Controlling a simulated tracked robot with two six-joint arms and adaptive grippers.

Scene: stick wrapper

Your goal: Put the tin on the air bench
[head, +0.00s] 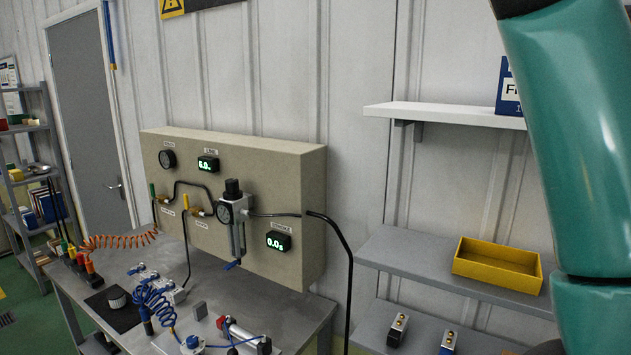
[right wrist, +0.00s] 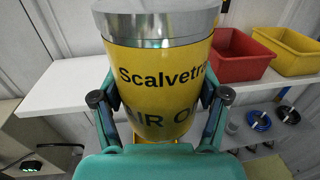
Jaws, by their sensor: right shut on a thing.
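The tin (right wrist: 158,60) is yellow with a silver top and dark lettering reading "Scalvetra" and "AIR O…". It fills the middle of the right wrist view and looks upright. My right gripper (right wrist: 161,97) is shut on it, one finger on each side. The tin hides what lies behind it, and I cannot tell whether it touches the white shelf. The air bench (head: 300,309) is a grey metal table at lower left in the head view, with a beige gauge panel (head: 296,186) along its back. The tin and my left gripper are not in the head view.
A yellow tray (head: 497,266) sits on a grey shelf. A white shelf (right wrist: 65,86) holds red (right wrist: 240,70) and yellow (right wrist: 292,52) bins.

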